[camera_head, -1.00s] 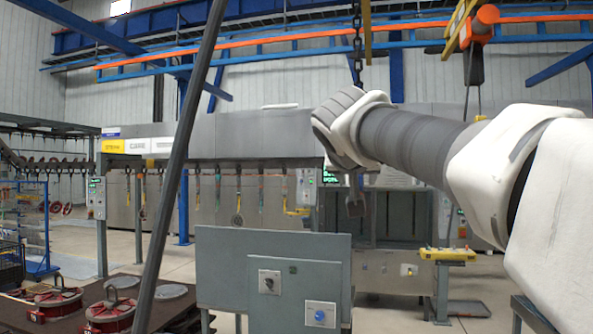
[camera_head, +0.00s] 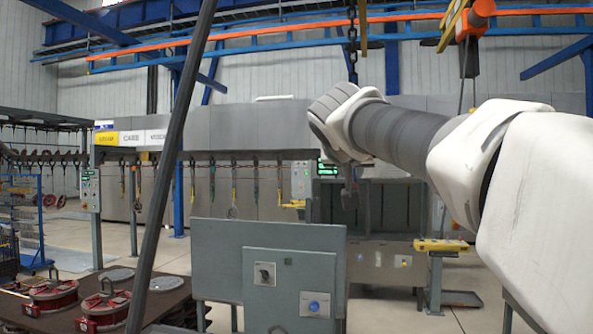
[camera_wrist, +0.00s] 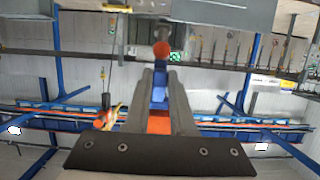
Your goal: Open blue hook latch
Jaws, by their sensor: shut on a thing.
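In the wrist view my gripper (camera_wrist: 160,75) points up the picture, its two grey fingers close together around a blue part (camera_wrist: 160,92), which looks like the blue hook latch. A red ball-shaped end (camera_wrist: 161,49) shows just beyond the fingertips. In the head view a dark chain (camera_head: 351,40) hangs down behind my raised arm. My arm covers most of what is below the chain, so the hook and its latch cannot be made out there.
A grey control panel (camera_head: 225,265) stands in front, left of my arm. A slanted dark pole (camera_head: 168,180) crosses the left side. Red round weights (camera_head: 105,308) lie on a dark platform at lower left. A yellow-topped stand (camera_head: 440,246) is at right.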

